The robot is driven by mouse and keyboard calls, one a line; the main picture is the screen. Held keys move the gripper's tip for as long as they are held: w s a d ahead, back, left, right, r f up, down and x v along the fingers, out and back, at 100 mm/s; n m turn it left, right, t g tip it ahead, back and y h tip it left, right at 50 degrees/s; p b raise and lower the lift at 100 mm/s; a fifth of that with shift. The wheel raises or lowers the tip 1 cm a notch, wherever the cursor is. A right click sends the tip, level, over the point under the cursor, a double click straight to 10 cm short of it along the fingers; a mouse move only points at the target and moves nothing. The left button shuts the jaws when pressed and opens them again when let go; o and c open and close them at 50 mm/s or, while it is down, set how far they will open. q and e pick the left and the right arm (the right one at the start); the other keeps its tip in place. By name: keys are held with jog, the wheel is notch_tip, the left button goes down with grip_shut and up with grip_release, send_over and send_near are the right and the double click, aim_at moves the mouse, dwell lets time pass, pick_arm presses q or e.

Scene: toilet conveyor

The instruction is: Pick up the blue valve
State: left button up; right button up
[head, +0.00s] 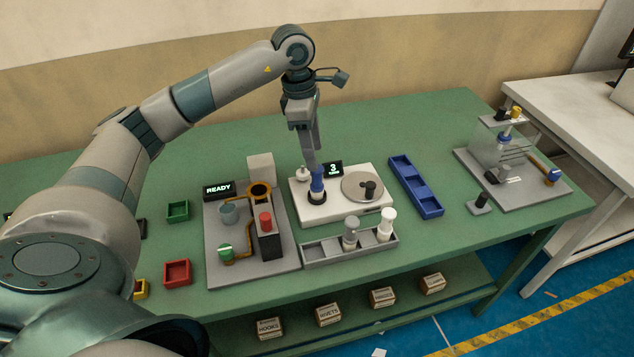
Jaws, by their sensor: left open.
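The blue valve (317,184) stands upright in a dark round holder on the white device (345,212) in the middle of the green table. My left gripper (310,162) points down right above the blue valve, its fingertips at or just behind the valve's top. The fingers are open, and I cannot tell whether they touch the valve. My right gripper is not in view.
A "3" display (333,169) and a round plate (362,187) sit on the white device. A grey tray (330,249) with pale cylinders is in front. A "READY" station (219,190) stands left, a blue tray (415,187) right. The table's back is clear.

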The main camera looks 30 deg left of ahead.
aim_at(317, 180)
pick_arm(q)
jog(key=f, duration=0.2)
jog(key=f+p, duration=0.1)
jog(key=shift+w+d+f, duration=0.15)
jog(key=shift+d+f, duration=0.1)
jog(key=shift+f, duration=0.5)
jog(key=shift+d+f+p, duration=0.1)
jog(key=shift+f+p, duration=0.3)
jog(key=shift+p, duration=0.25)
jog(key=f+p, duration=0.1)
jog(key=f, duration=0.1)
jog(key=f+p, duration=0.1)
jog(key=shift+s+d+f, duration=0.2)
jog(key=shift+f, duration=0.15)
jog(key=shift+w+f, duration=0.1)
jog(key=shift+f, duration=0.25)
